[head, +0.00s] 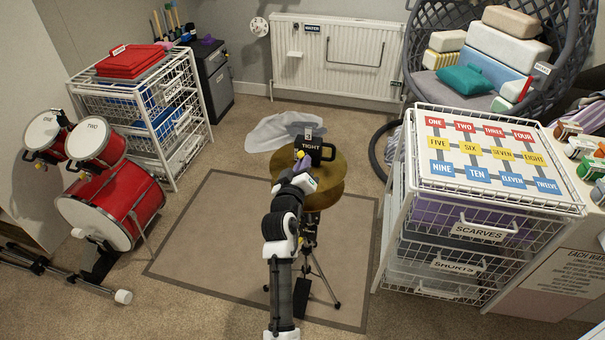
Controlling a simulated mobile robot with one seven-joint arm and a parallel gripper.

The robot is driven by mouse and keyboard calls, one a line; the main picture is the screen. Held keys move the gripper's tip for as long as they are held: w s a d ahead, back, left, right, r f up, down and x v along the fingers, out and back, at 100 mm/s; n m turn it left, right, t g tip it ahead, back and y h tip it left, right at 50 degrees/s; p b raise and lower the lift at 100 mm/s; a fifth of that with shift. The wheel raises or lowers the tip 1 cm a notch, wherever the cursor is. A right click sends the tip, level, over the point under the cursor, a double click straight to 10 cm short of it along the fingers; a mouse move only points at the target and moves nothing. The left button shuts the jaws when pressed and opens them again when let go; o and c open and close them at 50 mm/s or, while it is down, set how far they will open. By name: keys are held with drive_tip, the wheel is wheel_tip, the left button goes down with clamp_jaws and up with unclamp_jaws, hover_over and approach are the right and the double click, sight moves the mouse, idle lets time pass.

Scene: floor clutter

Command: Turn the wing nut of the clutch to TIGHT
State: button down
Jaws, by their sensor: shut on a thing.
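A brass hi-hat cymbal pair (330,180) sits on a black tripod stand (318,268) on the rug. Above the cymbals is the dark clutch marker plate (314,148), lettered TIGHT, with a small pale tag (308,132) at its top. My arm reaches up from the bottom of the head view. My gripper (302,158) is at the clutch, just in front of and left of the TIGHT lettering, and is shut on the wing nut. The wing nut itself is mostly hidden by my gripper, so its turned position cannot be read.
A red drum kit (104,205) stands left, with a white wire drawer unit (140,112) behind it. Another wire drawer unit (470,235), topped by a numbered board, stands close on the right. A pale cloth (278,131) lies behind the cymbals. The rug (215,235) has clear room left.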

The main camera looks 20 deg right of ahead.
drive_tip(key=m+b, duration=0.1)
drive_tip(key=m, duration=0.1)
drive_tip(key=m+b, duration=0.1)
drive_tip(key=b, duration=0.1)
drive_tip(key=shift+f+m, duration=0.2)
drive_tip(key=shift+m, duration=0.2)
drive_tip(key=shift+r+m+b, duration=0.15)
drive_tip(key=shift+m+b, duration=1.55)
drive_tip(key=shift+m, duration=0.1)
drive_tip(key=c, duration=1.5)
unclamp_jaws()
